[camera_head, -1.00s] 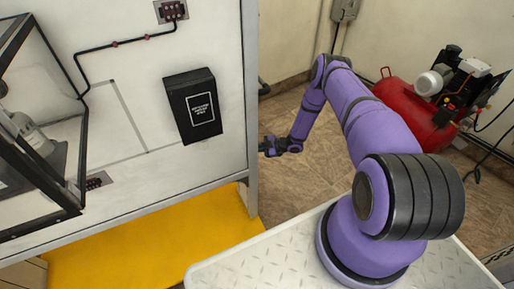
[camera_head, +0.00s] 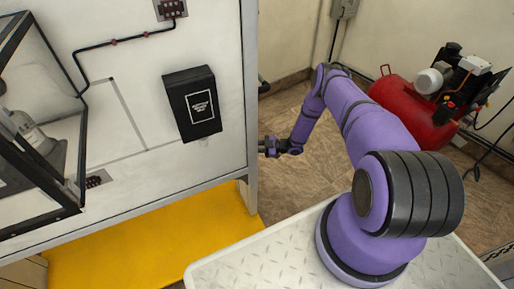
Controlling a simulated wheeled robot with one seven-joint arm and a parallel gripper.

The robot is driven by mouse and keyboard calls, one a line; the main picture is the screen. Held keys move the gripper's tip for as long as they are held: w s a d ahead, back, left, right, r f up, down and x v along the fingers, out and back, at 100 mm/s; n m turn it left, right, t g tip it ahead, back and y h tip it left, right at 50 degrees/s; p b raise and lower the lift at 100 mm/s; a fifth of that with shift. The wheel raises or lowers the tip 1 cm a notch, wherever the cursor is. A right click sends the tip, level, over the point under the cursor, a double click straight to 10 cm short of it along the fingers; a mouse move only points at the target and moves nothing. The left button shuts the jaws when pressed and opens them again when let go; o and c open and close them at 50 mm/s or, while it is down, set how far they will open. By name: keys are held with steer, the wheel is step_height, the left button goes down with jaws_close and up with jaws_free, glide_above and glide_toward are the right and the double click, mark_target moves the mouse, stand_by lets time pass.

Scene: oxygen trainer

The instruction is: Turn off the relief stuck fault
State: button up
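No control labelled for the relief stuck fault can be made out in the head view. My gripper (camera_head: 264,147) is at the panel's right edge, low down, pointing left. Its fingers look partly hidden at the panel edge, and it is too small to tell whether they are open or shut. The side of the panel facing away from the camera is hidden.
A dark-framed clear case (camera_head: 75,190) stands at the left. A connector block (camera_head: 171,9) with a black cable is at the panel's top. A yellow base (camera_head: 150,245) lies below. A red compressor (camera_head: 415,110) stands on the floor at right. Open floor lies behind my arm.

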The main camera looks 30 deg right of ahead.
steer(key=shift+o, duration=0.5)
steer(key=shift+d, duration=0.1)
steer(key=v, duration=1)
steer(key=shift+s+d, duration=0.2)
steer(key=shift+d, duration=0.1)
